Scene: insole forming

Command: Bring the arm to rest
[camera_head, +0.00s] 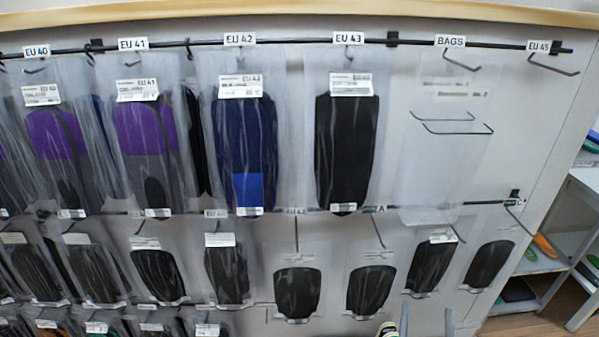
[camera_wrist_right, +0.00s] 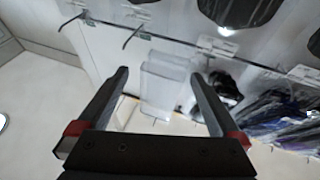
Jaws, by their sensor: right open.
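My right gripper (camera_head: 427,320) shows only by its fingertips at the bottom edge of the head view, in front of the lower part of the display wall. In the right wrist view, the gripper (camera_wrist_right: 160,84) has its two dark fingers spread wide with nothing held between them. A clear plastic bag or box (camera_wrist_right: 165,82) shows beyond the gap, apart from the fingers as far as I can tell. Most of the right arm is hidden from the head view. My left gripper is in neither view.
A display wall holds packaged insoles on a long rail (camera_head: 290,41) labelled by EU size. The black EU 43 pack (camera_head: 346,150) hangs near the middle, and clear bags (camera_head: 440,170) hang right of it. A white shelf unit (camera_head: 580,215) stands at the right edge.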

